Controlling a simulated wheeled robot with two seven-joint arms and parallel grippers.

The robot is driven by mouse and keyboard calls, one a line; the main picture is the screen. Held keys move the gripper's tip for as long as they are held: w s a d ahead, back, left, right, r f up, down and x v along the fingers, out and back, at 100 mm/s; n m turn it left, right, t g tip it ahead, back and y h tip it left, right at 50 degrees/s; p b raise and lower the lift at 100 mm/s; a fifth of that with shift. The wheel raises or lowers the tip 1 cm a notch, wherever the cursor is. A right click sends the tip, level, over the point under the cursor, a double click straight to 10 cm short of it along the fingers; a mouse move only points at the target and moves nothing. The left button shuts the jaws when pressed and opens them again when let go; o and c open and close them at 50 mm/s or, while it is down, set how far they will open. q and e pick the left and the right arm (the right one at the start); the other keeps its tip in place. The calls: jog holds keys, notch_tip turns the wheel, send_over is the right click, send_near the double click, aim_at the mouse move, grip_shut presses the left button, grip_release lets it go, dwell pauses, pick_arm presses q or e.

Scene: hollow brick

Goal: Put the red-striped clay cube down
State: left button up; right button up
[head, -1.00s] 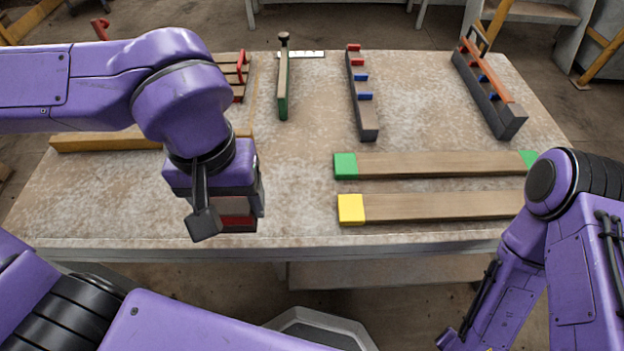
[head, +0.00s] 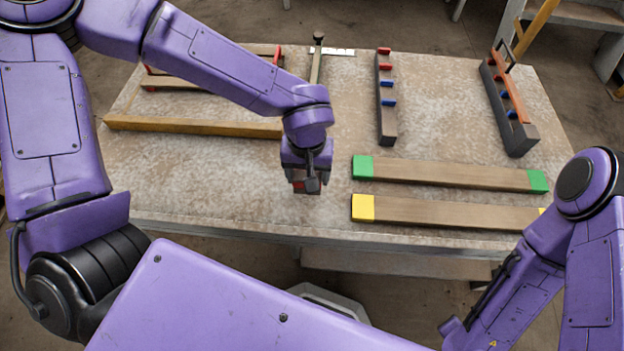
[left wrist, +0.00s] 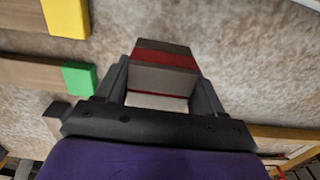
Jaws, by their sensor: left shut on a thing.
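The red-striped clay cube (left wrist: 163,70) is between the fingers of my left gripper (left wrist: 163,90) in the left wrist view. It shows a grey-brown face, a red band and a pale face. My left gripper (head: 307,183) is shut on it over the table in the head view, where only a small dark and red part of the cube (head: 299,185) shows below the fingers. I cannot tell whether the cube touches the table. My right arm is at the right edge of the head view; its gripper is not clearly in view.
Two long bars lie right of my left gripper, one with green ends (head: 450,173) and one with yellow ends (head: 450,213). A yellow-brown wooden beam (head: 190,126) lies to the left. Racks with red and blue parts (head: 386,100) stand behind. The table's front left (head: 220,190) is clear.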

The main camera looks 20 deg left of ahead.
pick_arm(q)
jog(key=shift+w+f, duration=0.3)
jog(key=shift+f, duration=0.1)
jog(key=f, duration=0.1)
jog(key=f+b, duration=0.1)
jog(key=f, duration=0.1)
jog(key=shift+w+d+f, duration=0.1)
jog(key=shift+w+f, duration=0.05)
jog(key=shift+w, duration=0.05)
jog(key=shift+s, duration=0.1)
jog(key=shift+f, duration=0.1)
jog(key=o, duration=1)
jog(key=shift+o, duration=0.2)
